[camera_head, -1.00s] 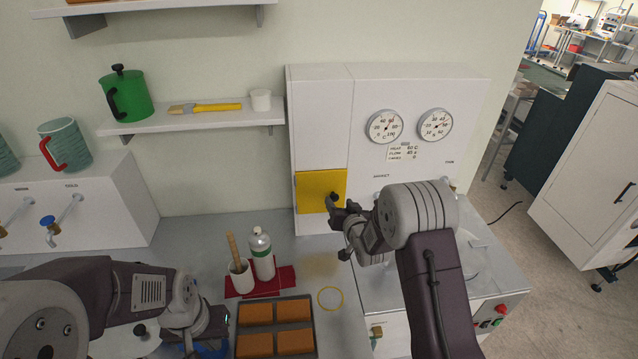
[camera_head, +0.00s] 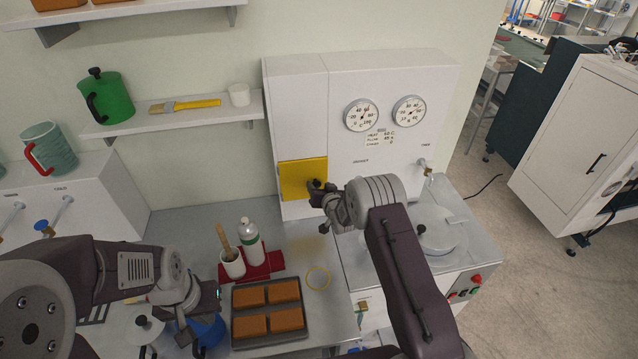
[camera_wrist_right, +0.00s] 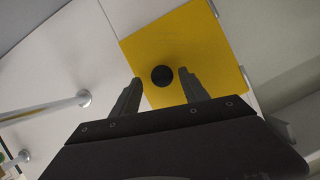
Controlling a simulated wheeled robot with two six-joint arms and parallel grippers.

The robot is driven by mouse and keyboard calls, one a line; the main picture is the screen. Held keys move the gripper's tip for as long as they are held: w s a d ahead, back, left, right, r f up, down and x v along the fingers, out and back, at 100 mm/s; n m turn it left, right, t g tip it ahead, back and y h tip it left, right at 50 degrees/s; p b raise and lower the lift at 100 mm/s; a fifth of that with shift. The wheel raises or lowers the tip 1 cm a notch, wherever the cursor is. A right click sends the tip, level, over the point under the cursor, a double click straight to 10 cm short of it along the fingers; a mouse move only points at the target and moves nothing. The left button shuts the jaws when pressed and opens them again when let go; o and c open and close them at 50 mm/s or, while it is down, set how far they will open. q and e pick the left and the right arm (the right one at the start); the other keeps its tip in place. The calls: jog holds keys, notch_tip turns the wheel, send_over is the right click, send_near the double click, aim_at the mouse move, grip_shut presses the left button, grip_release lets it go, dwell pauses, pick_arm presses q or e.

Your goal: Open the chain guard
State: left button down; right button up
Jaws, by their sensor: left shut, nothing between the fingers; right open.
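The chain guard (camera_head: 303,180) is a yellow panel, closed flat on the lower left of the white cabinet front. Its round black knob (camera_wrist_right: 162,75) stands out near its right edge in the head view. My right gripper (camera_head: 319,191) is open at the knob; in the right wrist view its two fingertips (camera_wrist_right: 159,78) lie on either side of the knob, and I cannot tell whether they touch it. My left gripper (camera_head: 197,338) is shut and empty at the lower left, over the counter beside a blue pot, well away from the guard.
Below the guard stand a bottle (camera_head: 251,242) and a white cup with a wooden handle (camera_head: 231,262) on a red mat. A dark tray (camera_head: 237,326) with brown blocks and a yellow ring (camera_head: 318,277) lie nearer. A lidded vessel (camera_head: 437,232) is at right.

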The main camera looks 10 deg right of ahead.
jog(key=shift+w+f, duration=0.15)
jog(key=shift+w, duration=0.2)
jog(key=shift+w+a+f, duration=0.15)
jog(key=shift+w+a, duration=0.1)
jog(key=shift+a, duration=0.1)
jog(key=shift+d, duration=0.1)
grip_shut()
dwell(0.9)
